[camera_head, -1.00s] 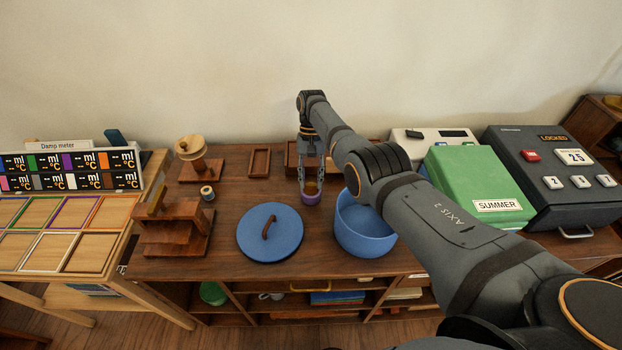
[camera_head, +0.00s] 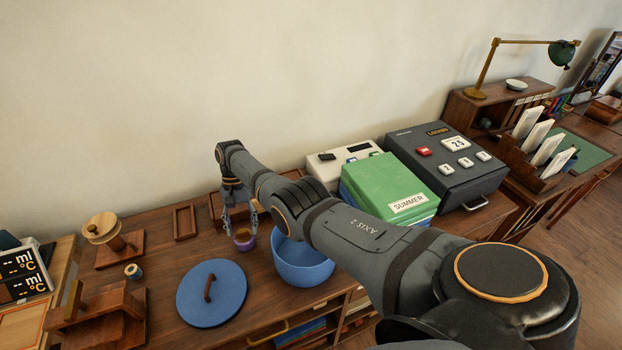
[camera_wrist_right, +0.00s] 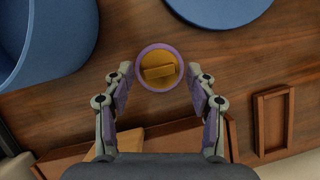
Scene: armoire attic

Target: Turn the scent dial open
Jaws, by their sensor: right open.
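The scent dial appears to be the small round purple-rimmed piece (camera_head: 244,242) on the cabinet top, beside the blue bowl. In the right wrist view its purple rim surrounds an orange-brown face with a raised bar (camera_wrist_right: 159,71), lying nearly crosswise in the picture. My right gripper (camera_head: 240,222) points down at it from above. In the wrist view the open fingers (camera_wrist_right: 160,78) stand to the left and right of the dial, with gaps between them and the rim. Nothing is held. My left gripper is not in view.
A blue bowl (camera_head: 303,266) stands close right of the dial, and a blue lid (camera_head: 230,300) lies left of it. A small wooden tray (camera_head: 185,223) is behind. A green SUMMER box (camera_head: 377,187) and a dark locked box (camera_head: 480,181) stand to the right.

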